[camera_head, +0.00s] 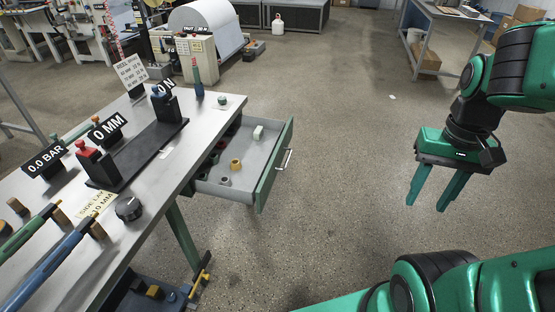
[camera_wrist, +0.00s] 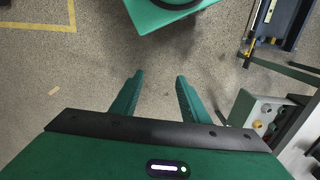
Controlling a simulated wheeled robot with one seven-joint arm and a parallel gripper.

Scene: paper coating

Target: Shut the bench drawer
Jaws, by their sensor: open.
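The bench drawer (camera_head: 264,175) stands pulled out from the right side of the steel-topped bench (camera_head: 150,205). It has a green front with a silver handle (camera_head: 284,160) and a grey inside holding several small parts, among them a yellow ring (camera_head: 235,164) and a pale block (camera_head: 258,132). My gripper (camera_head: 425,207) is open and empty, pointing down over bare floor, well to the right of the drawer handle and apart from it. In the wrist view my gripper (camera_wrist: 157,82) shows both fingers spread, with the drawer (camera_wrist: 262,115) at the right edge.
The bench top carries a black plate (camera_head: 145,150), a black knob (camera_head: 128,209), labelled signs and tools with blue and green handles. A paper roll machine (camera_head: 205,35) stands at the back. A grey table (camera_head: 440,20) is at the back right. The floor between drawer and gripper is clear.

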